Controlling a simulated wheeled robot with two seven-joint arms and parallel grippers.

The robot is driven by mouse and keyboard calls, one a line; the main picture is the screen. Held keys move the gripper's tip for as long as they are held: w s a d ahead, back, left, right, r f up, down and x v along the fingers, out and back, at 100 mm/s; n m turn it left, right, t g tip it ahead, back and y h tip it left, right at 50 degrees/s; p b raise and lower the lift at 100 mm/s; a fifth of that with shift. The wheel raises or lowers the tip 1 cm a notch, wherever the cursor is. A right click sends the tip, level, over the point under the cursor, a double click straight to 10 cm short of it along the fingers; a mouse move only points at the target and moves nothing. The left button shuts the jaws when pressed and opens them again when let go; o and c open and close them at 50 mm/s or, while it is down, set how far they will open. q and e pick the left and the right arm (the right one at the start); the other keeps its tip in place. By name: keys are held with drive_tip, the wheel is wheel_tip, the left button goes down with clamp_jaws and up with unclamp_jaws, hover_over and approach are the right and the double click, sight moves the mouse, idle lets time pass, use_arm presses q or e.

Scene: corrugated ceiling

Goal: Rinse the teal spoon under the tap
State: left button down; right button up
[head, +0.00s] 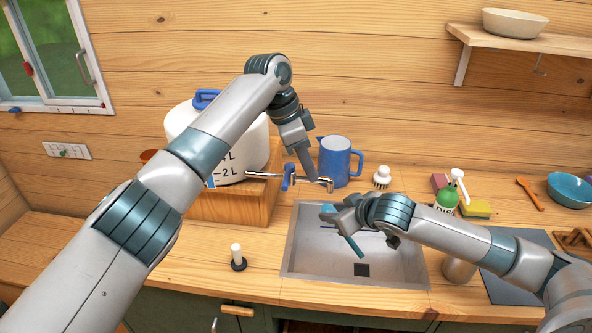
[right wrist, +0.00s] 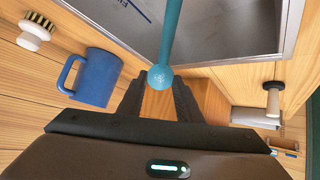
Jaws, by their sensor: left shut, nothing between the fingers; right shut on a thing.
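The teal spoon (head: 350,243) is held in my right gripper (head: 335,217) over the sink (head: 300,262), tilted with one end down toward the basin. In the right wrist view the spoon (right wrist: 170,35) runs away from between the fingers (right wrist: 158,92), with a rounded end at the fingertips. The tap (head: 262,175) is a metal pipe with a blue lever (head: 288,176); its spout (head: 328,184) is above and slightly left of the spoon. I see no water stream. My left gripper (head: 313,177) is shut and empty, pointing down beside the spout; whether it touches the tap is unclear.
A white water tank (head: 245,140) stands on a wooden box (head: 230,207) left of the sink. A blue jug (head: 338,160) and a white brush (head: 381,176) stand behind it. A green soap bottle (head: 446,198) and sponges (head: 475,208) are at the right. A white-handled stopper (head: 237,257) stands front left.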

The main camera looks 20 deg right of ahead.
use_arm(q)
drive_tip(key=w+v, duration=0.1)
drive_tip(key=v, duration=0.8)
drive_tip(key=shift+r, duration=0.25)
drive_tip(key=shift+w+a, duration=0.1)
drive_tip(key=shift+a, duration=0.05)
drive_tip(key=shift+r, duration=0.1)
use_arm(e)
drive_tip(key=shift+s, duration=0.15)
